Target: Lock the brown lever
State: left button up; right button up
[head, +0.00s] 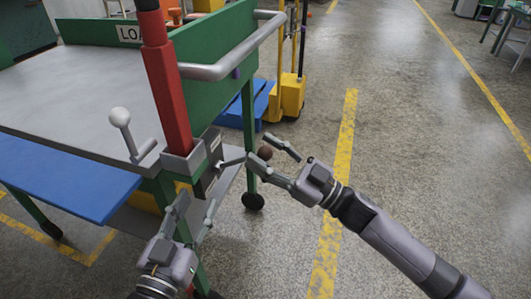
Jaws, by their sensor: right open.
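The brown lever is a thin grey rod with a dark brown ball knob (265,153). It sticks out to the right from a grey latch box (208,165) on the cart's corner, in the head view. My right gripper (259,149) is open, with one finger on the far side of the knob and one on the near side. Whether a finger touches the knob is not clear. My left gripper (198,200) is open and empty, low in front of the cart's corner, below the latch box.
A red post (167,85) stands in a grey socket at the corner of the green cart (215,45). A lever with a white ball (120,118) rises from the left of it. A blue shelf (65,185) juts out at left.

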jog(key=shift+a+r, duration=0.1)
jog(key=shift+a, duration=0.05)
jog(key=shift+c, duration=0.2)
grip_shut()
dwell(0.4)
